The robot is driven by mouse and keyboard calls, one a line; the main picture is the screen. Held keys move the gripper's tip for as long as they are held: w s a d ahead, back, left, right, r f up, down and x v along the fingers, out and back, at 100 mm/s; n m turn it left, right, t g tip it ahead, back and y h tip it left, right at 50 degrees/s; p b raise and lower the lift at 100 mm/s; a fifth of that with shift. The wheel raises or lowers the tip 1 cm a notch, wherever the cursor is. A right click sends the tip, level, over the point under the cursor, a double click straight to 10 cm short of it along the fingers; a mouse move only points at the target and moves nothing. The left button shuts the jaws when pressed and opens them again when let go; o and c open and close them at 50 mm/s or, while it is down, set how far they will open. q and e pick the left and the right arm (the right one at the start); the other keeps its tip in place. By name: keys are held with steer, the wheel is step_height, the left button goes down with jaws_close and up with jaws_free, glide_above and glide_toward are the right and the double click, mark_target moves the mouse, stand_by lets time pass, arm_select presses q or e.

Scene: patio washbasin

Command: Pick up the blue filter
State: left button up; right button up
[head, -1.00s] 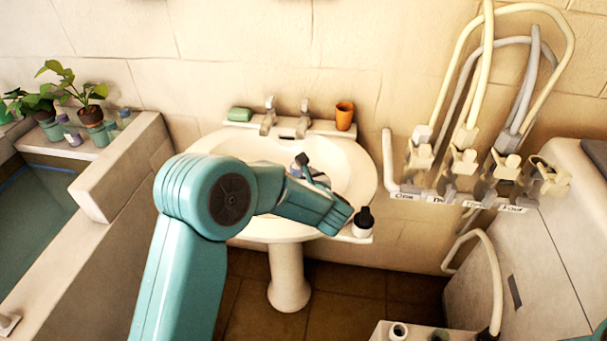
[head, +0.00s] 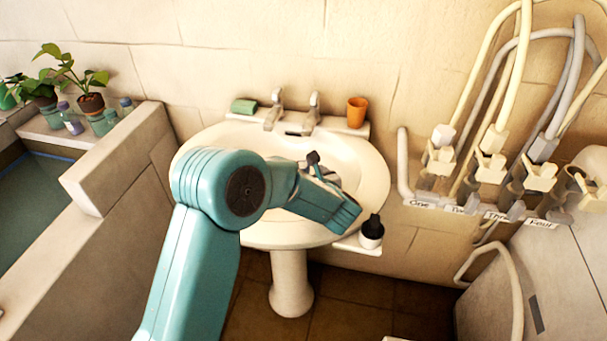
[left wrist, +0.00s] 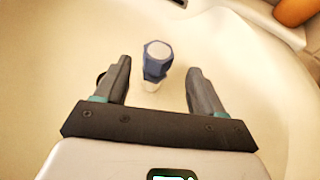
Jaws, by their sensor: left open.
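The blue filter (left wrist: 157,60) stands in the white washbasin, with a pale top and a whitish lower part. In the left wrist view it shows between and just beyond the fingers of my left gripper (left wrist: 158,85), nearer the left finger. That gripper is open and empty. In the head view my left gripper (head: 320,172) is over the basin, partly behind my own arm, and the filter is hidden there. My right gripper is in neither view.
The washbasin (head: 375,180) has taps (head: 273,110), a green soap-like block (head: 244,106) and an orange cup (head: 356,112) at its back. A white container with a dark top (head: 371,232) stands at its right front. Hoses on labelled holders (head: 490,165) are at right.

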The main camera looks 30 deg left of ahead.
mark_target(302, 165)
arm_select(q)
steer(key=x, duration=0.2)
steer(key=p+x, duration=0.1)
steer(key=x, duration=0.2)
steer(key=shift+w+a+r, duration=0.1)
steer(key=shift+a+r, duration=0.05)
steer(key=shift+a, duration=0.2)
steer(key=c, duration=1.1)
